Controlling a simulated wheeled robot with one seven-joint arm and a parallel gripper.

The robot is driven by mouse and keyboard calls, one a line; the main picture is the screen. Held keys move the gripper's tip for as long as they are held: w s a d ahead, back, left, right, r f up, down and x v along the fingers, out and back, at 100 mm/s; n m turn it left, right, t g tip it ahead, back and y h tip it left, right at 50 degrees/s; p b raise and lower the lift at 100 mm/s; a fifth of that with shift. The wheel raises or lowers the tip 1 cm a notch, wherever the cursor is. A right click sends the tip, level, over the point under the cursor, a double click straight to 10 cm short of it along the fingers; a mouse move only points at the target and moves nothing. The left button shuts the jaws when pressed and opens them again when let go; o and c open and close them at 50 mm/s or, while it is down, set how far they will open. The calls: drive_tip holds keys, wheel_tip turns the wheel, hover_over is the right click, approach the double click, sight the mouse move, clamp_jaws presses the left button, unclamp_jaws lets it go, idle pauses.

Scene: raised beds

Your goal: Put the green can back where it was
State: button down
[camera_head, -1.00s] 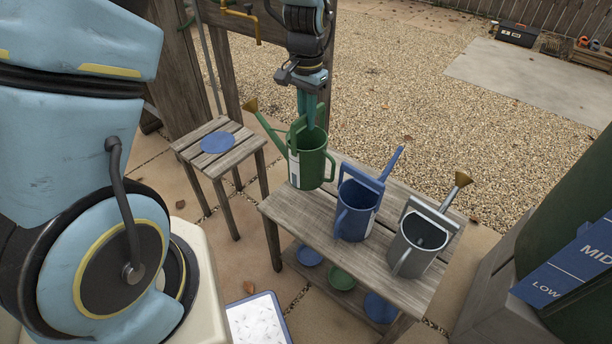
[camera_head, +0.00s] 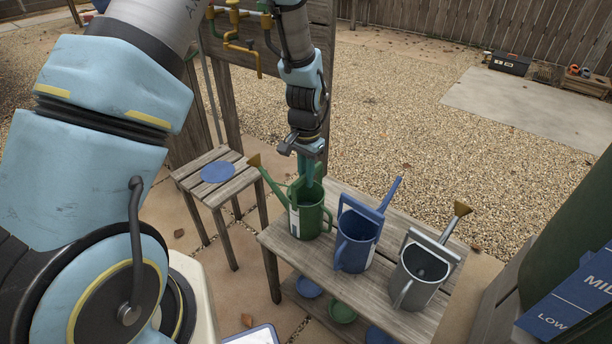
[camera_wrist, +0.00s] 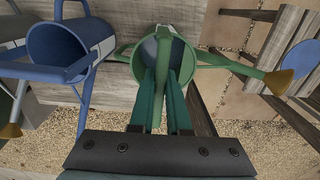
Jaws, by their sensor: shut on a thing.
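The green watering can (camera_head: 311,216) is upright at the left end of the wooden bench (camera_head: 285,241), left of the blue can. Its long spout points left toward the small stool. My gripper (camera_head: 306,178) is shut on the green can, reaching down from above at its top handle. In the wrist view the green can (camera_wrist: 178,48) sits at the fingertips (camera_wrist: 163,75), its opening facing the camera. The can's base looks at or very near the bench top; I cannot tell whether it touches.
A blue can (camera_head: 357,238) and a grey can (camera_head: 420,275) stand on the bench to the right. A slatted stool (camera_head: 237,184) with a blue disc (camera_head: 218,172) is at left. Coloured discs lie on the lower shelf. A dark green barrel with a blue label (camera_head: 570,290) is at right.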

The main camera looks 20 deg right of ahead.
drive_tip(key=shift+f, duration=0.1)
drive_tip(key=c, duration=0.9)
unclamp_jaws()
wheel_tip(320, 180, up, 12)
drive_tip(key=s+a+r+n, duration=0.1)
drive_tip(key=a+n, duration=0.2)
drive_tip(key=a, duration=0.7)
drive_tip(key=s+a+r+n+t, duration=0.1)
drive_tip(key=a+n, duration=0.3)
drive_tip(key=a, duration=0.6)
drive_tip(key=s+a+r+n, duration=0.1)
drive_tip(key=a+r+n, duration=0.2)
drive_tip(key=a, duration=0.7)
drive_tip(key=shift+s+a+r+n+t, duration=0.1)
drive_tip(key=shift+s+r+n+t, duration=0.15)
drive_tip(key=shift+n, duration=0.25)
